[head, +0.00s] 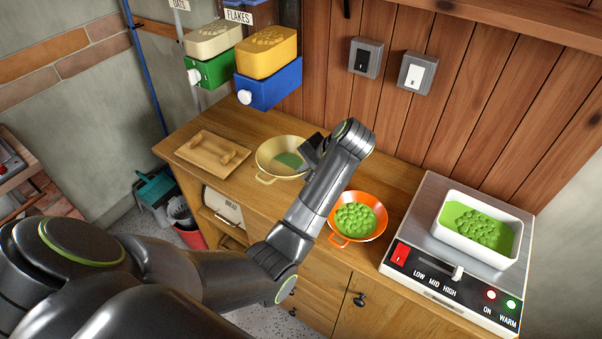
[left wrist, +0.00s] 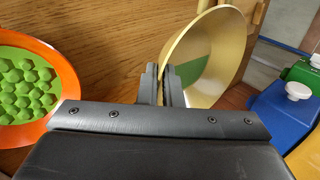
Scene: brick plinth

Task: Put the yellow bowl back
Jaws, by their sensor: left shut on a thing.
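The pale yellow bowl (head: 268,147) is at the back of the wooden counter in the head view, with a green patch inside. It also shows in the left wrist view (left wrist: 228,45), just beyond my fingers. My left gripper (head: 311,152) is shut on the bowl's right-hand rim; its fingertips (left wrist: 166,76) show against the rim in the left wrist view. I cannot tell whether the bowl rests on the counter or is slightly above it. My right gripper is not in view.
An orange bowl of green balls (head: 372,237) stands right of the yellow bowl. A wooden board with a handle (head: 190,148) lies to its left. A scale-like warmer (head: 407,248) bears a white dish (head: 510,259). Blue (head: 268,88) and green (head: 212,73) dispensers hang behind.

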